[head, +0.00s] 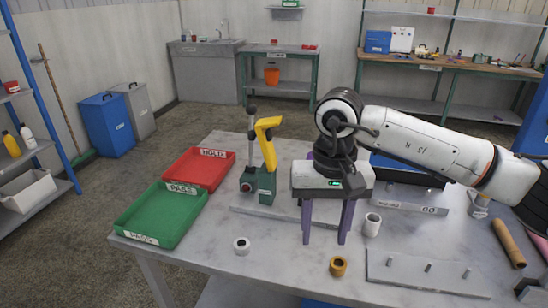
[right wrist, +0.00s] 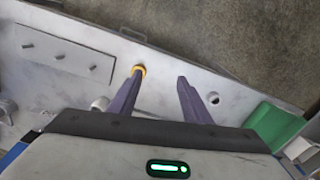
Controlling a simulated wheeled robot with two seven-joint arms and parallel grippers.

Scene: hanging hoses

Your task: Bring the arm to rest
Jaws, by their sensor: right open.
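My right arm (head: 430,140) comes in from the right of the head view and reaches over the grey workbench (head: 215,290). Its gripper (head: 326,240) points down with two purple fingers spread apart and nothing between them. The right wrist view also shows the open fingers (right wrist: 160,78) over the bench top. A brass-yellow ring (head: 338,266) lies on the bench near the fingers; in the wrist view it shows at the tip of the left-hand finger (right wrist: 139,69). A white cylinder (head: 372,225) stands just right of the gripper. My left gripper is not in view.
A yellow-handled clamp (head: 267,140) stands left of the gripper. A green tray (head: 160,215) and a red tray (head: 199,169) lie at the left. A white ring (head: 242,246) lies in front. A pegged plate (head: 425,272) and brown tube (head: 509,243) lie right.

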